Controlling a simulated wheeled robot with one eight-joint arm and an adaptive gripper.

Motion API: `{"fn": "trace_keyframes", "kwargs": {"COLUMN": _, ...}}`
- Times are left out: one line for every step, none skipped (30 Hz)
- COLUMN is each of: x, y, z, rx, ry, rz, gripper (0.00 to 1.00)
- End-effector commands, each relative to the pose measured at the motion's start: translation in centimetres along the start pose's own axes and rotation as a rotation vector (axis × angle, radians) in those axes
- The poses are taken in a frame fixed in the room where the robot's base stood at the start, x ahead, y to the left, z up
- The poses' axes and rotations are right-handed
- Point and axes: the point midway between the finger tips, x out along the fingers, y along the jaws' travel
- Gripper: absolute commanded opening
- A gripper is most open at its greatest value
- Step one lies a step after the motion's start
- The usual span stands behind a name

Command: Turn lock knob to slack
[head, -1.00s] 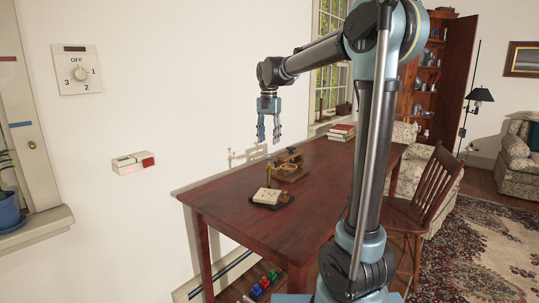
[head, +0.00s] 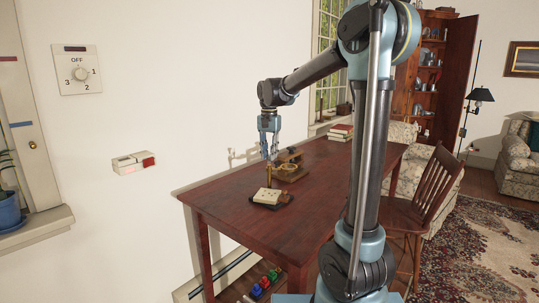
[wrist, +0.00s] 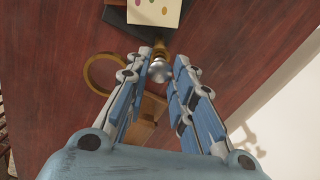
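A small silver knob (wrist: 159,70) on a brass fitting shows between my fingertips in the wrist view. I take it to be the lock knob; any slack marking is too small to see. In the head view, my gripper (head: 270,156) points down over the table, at the top of an upright brass post (head: 268,177). In the wrist view, the fingers of my gripper (wrist: 162,62) stand on both sides of the knob, very close to it. Whether they touch or grip it is unclear.
A brass ring (wrist: 103,72) and a wooden block lie beside the knob. A pale card with coloured dots (wrist: 155,10) sits on a dark base. The wooden table (head: 235,212) stands along the white wall, with books (head: 341,131) at its far end. Its near part is clear.

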Motion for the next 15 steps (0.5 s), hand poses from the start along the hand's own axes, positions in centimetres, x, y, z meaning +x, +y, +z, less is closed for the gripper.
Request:
{"fn": "trace_keyframes", "kwargs": {"x": 0.00, "y": 0.00, "z": -0.02, "rx": 0.000, "ry": 0.000, "rz": -0.001, "gripper": 0.02}}
{"fn": "trace_keyframes", "kwargs": {"x": -0.01, "y": 0.00, "z": -0.02, "rx": 0.000, "ry": 0.000, "rz": -0.001, "gripper": 0.00}}
{"fn": "trace_keyframes", "kwargs": {"x": -0.01, "y": 0.04, "z": -0.05, "rx": 0.001, "ry": 0.000, "rz": -0.001, "gripper": 0.00}}
{"fn": "trace_keyframes", "kwargs": {"x": -0.01, "y": 0.09, "z": -0.09, "rx": 0.001, "ry": 0.000, "rz": -0.001, "gripper": 0.00}}
{"fn": "trace_keyframes", "kwargs": {"x": -0.01, "y": 0.11, "z": -0.10, "rx": 0.002, "ry": 0.000, "rz": -0.001, "gripper": 0.00}}
{"fn": "trace_keyframes", "kwargs": {"x": -0.01, "y": 0.12, "z": -0.11, "rx": 0.001, "ry": 0.000, "rz": -0.001, "gripper": 0.00}}
{"fn": "trace_keyframes", "kwargs": {"x": -0.01, "y": 0.12, "z": -0.11, "rx": 0.000, "ry": 0.000, "rz": -0.001, "gripper": 0.00}}
{"fn": "trace_keyframes", "kwargs": {"x": -0.02, "y": 0.12, "z": -0.11, "rx": -0.001, "ry": 0.000, "rz": -0.001, "gripper": 0.00}}
{"fn": "trace_keyframes", "kwargs": {"x": -0.02, "y": 0.12, "z": -0.11, "rx": -0.005, "ry": 0.000, "rz": 0.000, "gripper": 0.00}}
{"fn": "trace_keyframes", "kwargs": {"x": -0.02, "y": 0.12, "z": -0.11, "rx": -0.009, "ry": 0.000, "rz": 0.000, "gripper": 0.00}}
{"fn": "trace_keyframes", "kwargs": {"x": -0.02, "y": 0.13, "z": -0.12, "rx": -0.014, "ry": 0.001, "rz": 0.000, "gripper": 0.00}}
{"fn": "trace_keyframes", "kwargs": {"x": -0.02, "y": 0.13, "z": -0.11, "rx": -0.024, "ry": 0.001, "rz": 0.000, "gripper": 0.00}}
{"fn": "trace_keyframes", "kwargs": {"x": -0.02, "y": 0.13, "z": -0.12, "rx": -0.034, "ry": 0.001, "rz": 0.000, "gripper": 0.00}}
{"fn": "trace_keyframes", "kwargs": {"x": -0.03, "y": 0.13, "z": -0.12, "rx": -0.044, "ry": 0.001, "rz": 0.000, "gripper": 0.00}}
{"fn": "trace_keyframes", "kwargs": {"x": -0.03, "y": 0.13, "z": -0.12, "rx": -0.061, "ry": 0.001, "rz": 0.000, "gripper": 0.00}}
